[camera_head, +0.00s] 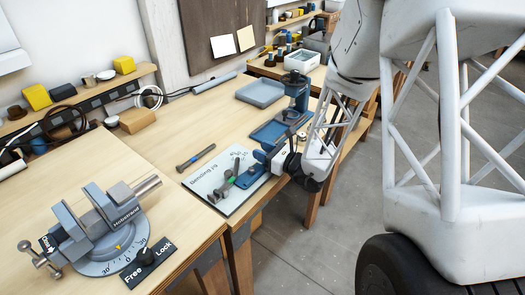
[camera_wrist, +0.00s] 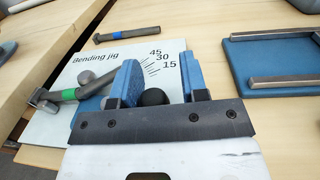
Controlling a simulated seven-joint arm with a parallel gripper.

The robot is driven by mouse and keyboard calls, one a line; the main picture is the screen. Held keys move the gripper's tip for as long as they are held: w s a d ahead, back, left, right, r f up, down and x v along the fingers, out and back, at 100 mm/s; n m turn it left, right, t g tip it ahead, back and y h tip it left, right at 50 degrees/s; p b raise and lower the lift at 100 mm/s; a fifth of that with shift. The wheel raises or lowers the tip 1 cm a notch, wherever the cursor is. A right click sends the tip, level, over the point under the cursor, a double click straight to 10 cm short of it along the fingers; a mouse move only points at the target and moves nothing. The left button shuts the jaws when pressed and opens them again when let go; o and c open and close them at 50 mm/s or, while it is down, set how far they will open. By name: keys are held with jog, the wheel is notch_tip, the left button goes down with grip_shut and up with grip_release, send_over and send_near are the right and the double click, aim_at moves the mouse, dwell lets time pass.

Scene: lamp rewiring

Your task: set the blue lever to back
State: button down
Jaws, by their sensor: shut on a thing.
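The white bending jig board (camera_head: 205,182) lies on the wooden table, with angle marks 15, 30 and 45; it also shows in the wrist view (camera_wrist: 85,70). A blue part of the jig (camera_head: 250,177) shows beside my gripper (camera_head: 268,160). In the wrist view, my gripper's blue fingers (camera_wrist: 158,88) are closed around a black ball knob (camera_wrist: 153,97), which appears to be the end of the blue lever. The rest of the lever is hidden by the fingers and palm. A blue piece (camera_wrist: 90,106) shows left of the fingers.
A tool with a green band (camera_wrist: 66,94) lies across the jig, left of my fingers. A hammer-like tool (camera_wrist: 127,34) lies beyond the board. A blue tray (camera_wrist: 285,80) is on the right. A vise (camera_head: 100,225) stands front left. Bare table lies left of the jig.

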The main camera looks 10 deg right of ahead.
jog(key=shift+w+d+r, duration=0.15)
jog(key=shift+w+d, duration=0.05)
jog(key=c, duration=1)
grip_release()
jog(key=shift+o, duration=0.6)
jog(key=shift+s+a, duration=0.1)
jog(key=shift+s, duration=0.1)
jog(key=v, duration=0.7)
jog(key=shift+s+d, duration=0.15)
jog(key=shift+d, duration=0.2)
